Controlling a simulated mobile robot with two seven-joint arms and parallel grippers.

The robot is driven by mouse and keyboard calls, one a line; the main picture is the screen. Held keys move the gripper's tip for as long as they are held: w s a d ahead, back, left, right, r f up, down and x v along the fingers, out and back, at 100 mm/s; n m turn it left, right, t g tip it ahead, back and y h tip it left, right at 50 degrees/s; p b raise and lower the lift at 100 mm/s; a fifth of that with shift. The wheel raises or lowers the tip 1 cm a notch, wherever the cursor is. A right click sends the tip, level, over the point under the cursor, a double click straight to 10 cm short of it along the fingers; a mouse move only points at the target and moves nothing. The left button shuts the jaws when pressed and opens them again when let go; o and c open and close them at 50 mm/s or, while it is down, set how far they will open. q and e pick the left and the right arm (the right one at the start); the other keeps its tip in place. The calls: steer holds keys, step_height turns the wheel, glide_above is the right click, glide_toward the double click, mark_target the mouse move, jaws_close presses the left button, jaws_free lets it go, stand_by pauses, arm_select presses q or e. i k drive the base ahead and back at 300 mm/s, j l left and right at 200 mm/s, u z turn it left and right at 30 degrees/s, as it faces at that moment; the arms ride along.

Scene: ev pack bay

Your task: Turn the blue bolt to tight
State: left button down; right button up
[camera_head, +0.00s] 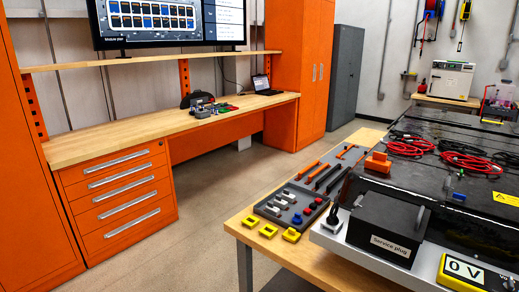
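A small blue piece (459,196) sits on the dark top of the battery pack (440,150) at the right; it may be the blue bolt, but it is too small to tell its shape or whether it is tight. Another blue round piece (297,219) lies in the dark tool tray (272,208) beside red and black ones. Neither of my grippers is in view.
A black box labelled "Service plug" (385,225) and a "0 V" meter (465,270) stand at the pack's near edge. Red cables (410,147) and an orange block (378,162) lie further back. Yellow pieces (268,230) line the wooden table's front. Open floor lies left.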

mark_target(460, 197)
steer(key=z, duration=1.65)
steer(key=i+u, duration=0.3)
steer(key=i, duration=0.3)
